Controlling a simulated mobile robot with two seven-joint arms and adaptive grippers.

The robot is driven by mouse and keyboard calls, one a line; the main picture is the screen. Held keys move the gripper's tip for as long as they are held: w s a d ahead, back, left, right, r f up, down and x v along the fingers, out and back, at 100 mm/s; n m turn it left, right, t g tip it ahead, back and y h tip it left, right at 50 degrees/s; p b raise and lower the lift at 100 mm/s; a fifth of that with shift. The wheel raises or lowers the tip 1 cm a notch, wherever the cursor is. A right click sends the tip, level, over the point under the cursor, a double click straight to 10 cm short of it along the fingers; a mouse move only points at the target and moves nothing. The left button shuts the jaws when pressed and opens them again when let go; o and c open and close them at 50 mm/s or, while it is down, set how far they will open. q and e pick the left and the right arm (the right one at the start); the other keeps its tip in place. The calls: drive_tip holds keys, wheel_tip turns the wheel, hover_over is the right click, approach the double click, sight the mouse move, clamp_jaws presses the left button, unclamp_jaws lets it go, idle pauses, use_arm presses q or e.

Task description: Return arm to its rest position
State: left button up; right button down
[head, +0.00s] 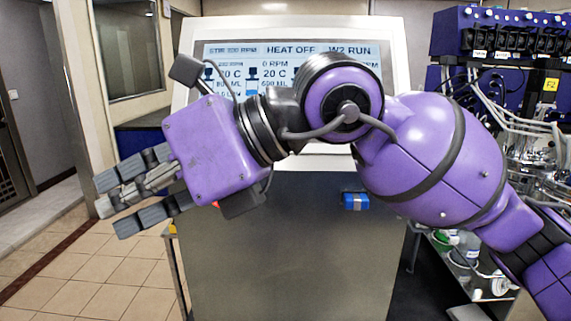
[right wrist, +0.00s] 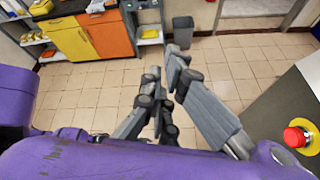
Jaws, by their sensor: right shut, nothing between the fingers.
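My right arm reaches from the lower right across the head view, in front of the console. My right gripper (head: 110,203) points left, past the left side of the console, with nothing in its fingers. The fingers also show in the right wrist view (right wrist: 172,55), above the tiled floor, and hold nothing there. The arm and wrist cover part of the screen (head: 225,75). My left gripper is not in view.
The grey console (head: 290,245) stands directly behind my arm, with a small blue part (head: 355,201) on its front. Blue pump units (head: 500,35) and tubing stand at right. A red button (right wrist: 297,137) shows near my gripper in the right wrist view. Open floor (head: 120,270) lies left.

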drive_tip(key=w+d+f+n+t+h, duration=0.1)
drive_tip(key=w+d+f+n+t, duration=0.3)
drive_tip(key=d+f+n+t, duration=0.45)
drive_tip(key=w+d+f+n+t+p, duration=0.1)
drive_tip(key=w+d+f+n+t, duration=0.4)
drive_tip(key=f+n, duration=0.75)
drive_tip(key=w+d+f+n+t+h, duration=0.1)
drive_tip(key=w+d+f+n+t, duration=0.5)
drive_tip(key=n, duration=0.8)
drive_tip(key=s+d+f+m+g+h, duration=0.2)
drive_tip(key=s+d+f+m+h, duration=0.3)
drive_tip(key=f, duration=0.6)
drive_tip(key=s+d+f+m+g+h, duration=0.3)
drive_tip(key=s+d+f, duration=0.35)
drive_tip(key=f, duration=0.55)
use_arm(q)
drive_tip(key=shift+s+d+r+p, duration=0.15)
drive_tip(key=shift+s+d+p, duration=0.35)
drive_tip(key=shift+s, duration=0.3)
use_arm(e)
drive_tip(key=s+d+f+m+g+h, duration=0.1)
drive_tip(key=s+d+f+m+g, duration=0.1)
drive_tip(key=s+f, duration=0.5)
drive_tip(key=s+d+f+m+g+h, duration=0.1)
drive_tip(key=s+d+f+m+g, duration=0.2)
drive_tip(key=s+f, duration=0.5)
drive_tip(key=s+g, duration=0.1)
drive_tip(key=s, duration=0.4)
drive_tip(key=shift+d+f, duration=0.15)
drive_tip(key=shift+d, duration=0.2)
